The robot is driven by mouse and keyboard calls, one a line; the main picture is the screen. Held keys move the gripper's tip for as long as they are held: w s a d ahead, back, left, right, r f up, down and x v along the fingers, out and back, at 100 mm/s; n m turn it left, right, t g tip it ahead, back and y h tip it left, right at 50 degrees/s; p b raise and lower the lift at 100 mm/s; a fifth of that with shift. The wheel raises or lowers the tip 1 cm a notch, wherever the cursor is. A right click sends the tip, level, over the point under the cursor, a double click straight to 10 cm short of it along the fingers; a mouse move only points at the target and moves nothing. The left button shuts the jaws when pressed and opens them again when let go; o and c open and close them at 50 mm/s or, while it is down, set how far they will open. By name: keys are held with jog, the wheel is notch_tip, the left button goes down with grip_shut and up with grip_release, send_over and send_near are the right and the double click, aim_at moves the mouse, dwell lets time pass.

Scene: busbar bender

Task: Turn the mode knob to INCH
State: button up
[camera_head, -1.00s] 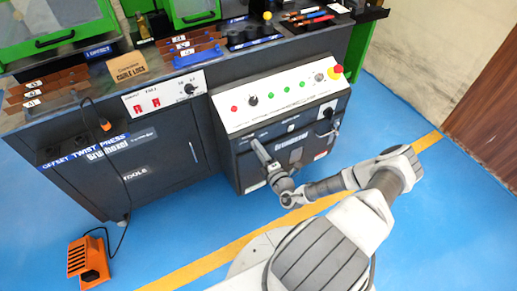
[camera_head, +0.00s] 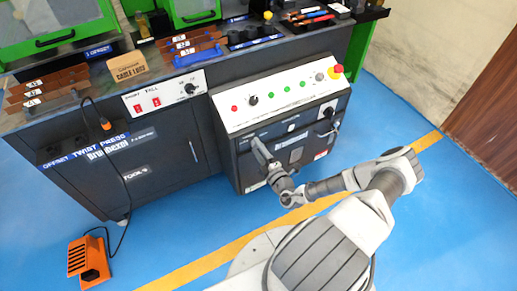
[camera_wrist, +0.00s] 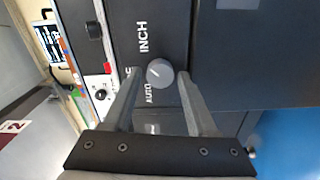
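The mode knob (camera_wrist: 160,72) is a round grey knob with a pale pointer mark on the dark front panel (camera_wrist: 225,60) in the wrist view. The exact pointer direction is hard to tell. My gripper (camera_wrist: 159,74) is open, with one fingertip on each side of the knob and a small gap visible on both sides. In the head view my gripper (camera_head: 262,153) is at the left of the cabinet's front face and hides the knob.
Above the dark front is a sloped white control panel (camera_head: 268,117) with several buttons, a black selector (camera_head: 253,100) and a red emergency stop (camera_head: 336,70). An orange foot pedal (camera_head: 90,262) with a cable stands on the blue floor at the left.

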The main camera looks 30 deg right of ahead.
jog(key=shift+o, duration=0.7)
jog(key=shift+d, duration=0.1)
